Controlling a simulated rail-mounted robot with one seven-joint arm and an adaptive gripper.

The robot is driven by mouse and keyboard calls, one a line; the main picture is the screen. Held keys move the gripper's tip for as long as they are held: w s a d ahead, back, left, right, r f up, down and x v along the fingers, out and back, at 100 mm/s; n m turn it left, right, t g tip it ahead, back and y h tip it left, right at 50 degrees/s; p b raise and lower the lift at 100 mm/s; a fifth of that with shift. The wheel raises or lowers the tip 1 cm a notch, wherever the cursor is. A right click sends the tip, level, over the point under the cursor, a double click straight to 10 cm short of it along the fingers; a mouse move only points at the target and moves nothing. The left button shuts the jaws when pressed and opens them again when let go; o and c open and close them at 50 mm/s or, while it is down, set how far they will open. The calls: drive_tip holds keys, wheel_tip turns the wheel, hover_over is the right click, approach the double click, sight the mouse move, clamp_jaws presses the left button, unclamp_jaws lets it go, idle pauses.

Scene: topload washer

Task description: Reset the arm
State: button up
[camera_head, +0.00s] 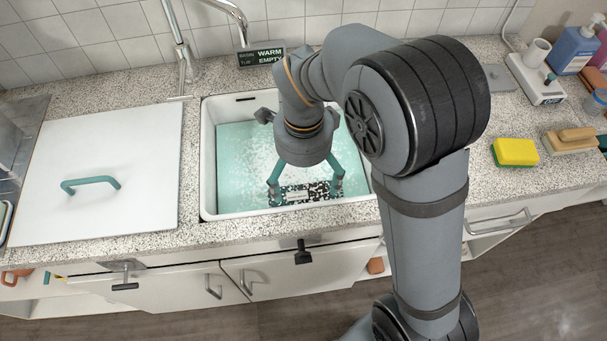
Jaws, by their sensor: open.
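My gripper (306,194) hangs from my grey arm over the white basin (207,165) in the counter. Its two teal fingers point down and stand wide apart. A dark speckled object (312,190) shows between and behind the fingertips. I cannot tell whether the fingers touch it or stand apart from it. The basin holds pale teal water with white foam (240,150). My arm hides part of the basin's right side.
A white lid (100,165) with a teal handle (90,184) covers the left side. A faucet (240,25) and a display (262,57) reading "WARM" and "EMPTY" stand behind the basin. A yellow sponge (515,152), a brush (570,140) and bottles (575,48) stand at the right.

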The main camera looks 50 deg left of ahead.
sight(304, 200)
wheel_tip(304, 200, down, 13)
drive_tip(key=shift+r+b, duration=0.15)
drive_tip(key=shift+b, duration=0.25)
drive_tip(key=shift+r, duration=2.35)
